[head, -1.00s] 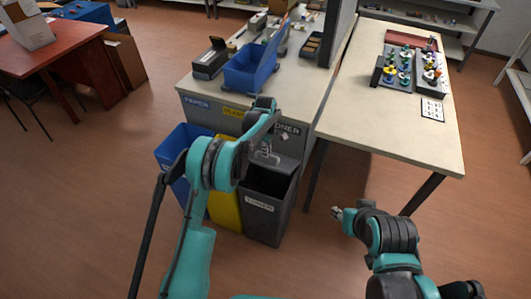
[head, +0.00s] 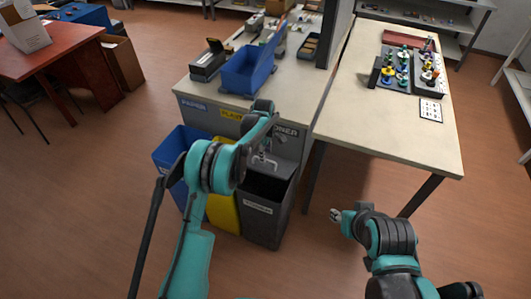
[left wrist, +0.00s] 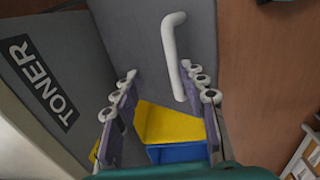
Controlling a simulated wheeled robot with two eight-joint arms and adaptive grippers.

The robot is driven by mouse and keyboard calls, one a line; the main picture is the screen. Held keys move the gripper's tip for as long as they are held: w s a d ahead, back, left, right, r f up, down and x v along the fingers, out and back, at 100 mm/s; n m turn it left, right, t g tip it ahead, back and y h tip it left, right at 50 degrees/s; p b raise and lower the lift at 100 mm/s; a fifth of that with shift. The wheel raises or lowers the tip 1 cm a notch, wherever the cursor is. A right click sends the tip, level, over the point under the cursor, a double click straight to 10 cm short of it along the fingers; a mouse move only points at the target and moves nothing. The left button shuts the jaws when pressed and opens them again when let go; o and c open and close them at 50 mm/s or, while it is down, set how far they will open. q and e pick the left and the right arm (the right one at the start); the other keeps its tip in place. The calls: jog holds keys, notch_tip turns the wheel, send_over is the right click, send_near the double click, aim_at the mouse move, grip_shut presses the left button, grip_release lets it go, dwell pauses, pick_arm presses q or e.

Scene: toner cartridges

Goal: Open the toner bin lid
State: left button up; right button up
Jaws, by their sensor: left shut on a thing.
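A white bar handle (left wrist: 171,50) stands out from the lid. My left gripper (head: 262,160) is at the lid, shut on the handle; its fingers (left wrist: 160,100) still show a gap in the wrist view. My right gripper (head: 336,214) hangs away from the bin, apparently empty.
A yellow bin (head: 222,212) and a blue bin (head: 170,152) stand to the left. The grey counter (head: 185,87) rises directly behind, with a blue tray (head: 248,70) on it. A table (head: 400,140) is at right. Floor in front is clear.

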pick_arm(q)
jog(key=shift+d, duration=0.1)
notch_tip(320, 180, up, 12)
jog(key=shift+s+a, duration=0.2)
jog(key=shift+s, duration=0.25)
dwell(0.4)
